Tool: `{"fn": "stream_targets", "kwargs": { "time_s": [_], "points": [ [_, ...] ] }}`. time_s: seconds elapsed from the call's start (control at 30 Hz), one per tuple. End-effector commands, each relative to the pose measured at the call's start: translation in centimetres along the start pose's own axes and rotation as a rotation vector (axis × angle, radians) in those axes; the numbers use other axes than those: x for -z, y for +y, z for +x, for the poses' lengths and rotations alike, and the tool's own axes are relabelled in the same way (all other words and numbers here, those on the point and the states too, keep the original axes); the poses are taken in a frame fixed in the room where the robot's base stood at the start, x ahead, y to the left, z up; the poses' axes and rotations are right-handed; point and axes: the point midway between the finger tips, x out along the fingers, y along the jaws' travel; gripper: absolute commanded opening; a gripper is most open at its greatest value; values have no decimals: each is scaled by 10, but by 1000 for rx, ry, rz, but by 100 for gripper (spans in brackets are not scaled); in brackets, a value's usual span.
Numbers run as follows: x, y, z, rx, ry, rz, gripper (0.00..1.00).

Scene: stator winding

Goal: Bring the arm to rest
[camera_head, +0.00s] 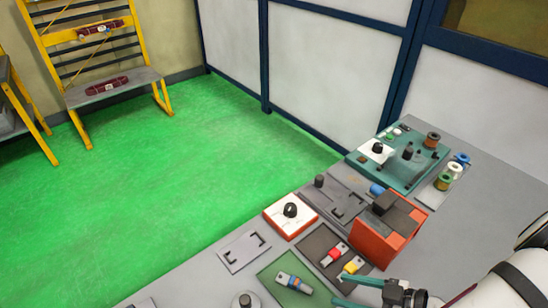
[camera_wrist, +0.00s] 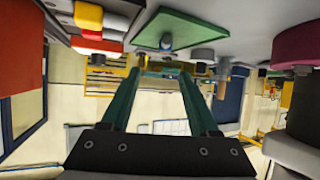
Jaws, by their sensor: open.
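My gripper (camera_head: 338,289) is at the lower right of the head view, over the near part of the grey workbench (camera_head: 190,291). Its two teal fingers are apart, with nothing seen held between them. In the wrist view my gripper (camera_wrist: 161,72) shows its fingers spread, with the scene upside down. My white arm enters from the lower right of the head view. A green mat (camera_head: 268,274) with a small blue and orange part (camera_head: 294,283) lies left of the fingers. A yellow part (camera_head: 350,267) and a red part (camera_head: 334,255) lie just beyond them.
An orange-red block fixture (camera_head: 377,245) stands close beyond the gripper. A teal station (camera_head: 405,174) and several spools (camera_head: 455,172) stand farther back. A white switch box (camera_head: 290,217) is at the bench's left edge. Green floor (camera_head: 190,190) is clear, with a yellow rack (camera_head: 99,62) behind.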

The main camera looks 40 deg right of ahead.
Motion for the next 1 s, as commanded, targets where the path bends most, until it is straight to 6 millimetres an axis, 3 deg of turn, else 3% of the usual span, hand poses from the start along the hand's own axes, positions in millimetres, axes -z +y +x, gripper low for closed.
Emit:
{"fn": "stream_targets", "kwargs": {
  "time_s": [0.07, 0.1, 0.2, 0.27, 0.33, 0.37, 0.43, 0.47, 0.5, 0.6, 0.7, 0.73, 0.83, 1.0],
  "points": [
    [9, 30, 10, -47, -93, -27, 61],
    [18, 55, 19, -101, -170, -46, 61],
    [62, 125, 42, -316, -399, -88, 61],
    [94, 149, 49, -461, -515, -72, 61],
    [134, 152, 53, -624, -619, -1, 61],
    [150, 144, 54, -681, -653, 46, 61],
    [180, 102, 58, -766, -711, 197, 61],
    [188, 74, 60, -775, -733, 277, 61],
    [195, 32, 62, -759, -766, 388, 61],
    [198, -69, 63, -637, -856, 612, 61],
    [199, -149, 56, -485, -947, 753, 61],
    [200, -168, 53, -445, -972, 782, 61],
    [201, -209, 43, -348, -1034, 840, 61],
    [201, -209, 43, -348, -1034, 840, 61]
  ]
}}
